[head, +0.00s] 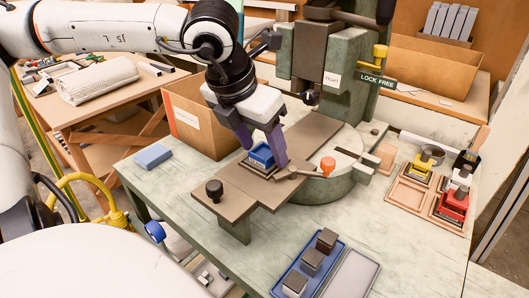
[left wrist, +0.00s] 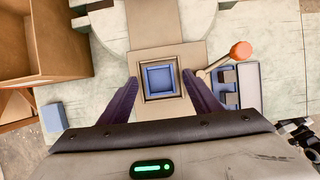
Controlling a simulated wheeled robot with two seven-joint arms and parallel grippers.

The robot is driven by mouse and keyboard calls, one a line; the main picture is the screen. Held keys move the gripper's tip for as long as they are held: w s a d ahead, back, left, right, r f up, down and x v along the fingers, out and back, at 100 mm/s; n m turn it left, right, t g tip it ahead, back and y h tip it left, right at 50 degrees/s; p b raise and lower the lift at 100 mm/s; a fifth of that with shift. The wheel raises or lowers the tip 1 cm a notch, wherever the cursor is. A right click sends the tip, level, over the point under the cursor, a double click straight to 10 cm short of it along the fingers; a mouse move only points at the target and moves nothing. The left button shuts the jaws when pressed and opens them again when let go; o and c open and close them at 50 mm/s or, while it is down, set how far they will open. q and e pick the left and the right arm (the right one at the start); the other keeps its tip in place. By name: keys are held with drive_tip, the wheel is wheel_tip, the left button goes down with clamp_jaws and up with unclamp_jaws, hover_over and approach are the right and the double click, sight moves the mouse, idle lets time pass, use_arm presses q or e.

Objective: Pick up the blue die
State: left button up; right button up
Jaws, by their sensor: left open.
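The blue die (head: 262,155) sits in a dark holder on the brown slide plate of the green press. In the left wrist view the blue die (left wrist: 161,79) is a square with a recessed middle, inside a tan and dark frame. My left gripper (head: 263,152) points down over it, with its purple fingers on either side. In the left wrist view the open fingers of the left gripper (left wrist: 161,90) flank the die with gaps. The fingers partly hide the die's sides in the head view. My right gripper does not show in the head view.
An orange-knobbed lever (head: 327,165) and a black knob (head: 214,189) stand close by on the plate. A blue tray (head: 277,287) with dark blocks lies in front. Yellow and red dies (head: 421,170) sit at right. A cardboard box (head: 182,125) and blue block (head: 153,157) are left.

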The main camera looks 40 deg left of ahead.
use_arm(q)
drive_tip(key=shift+f, duration=0.1)
drive_tip(key=shift+c, duration=0.2)
clamp_jaws()
drive_tip(key=shift+w, duration=0.1)
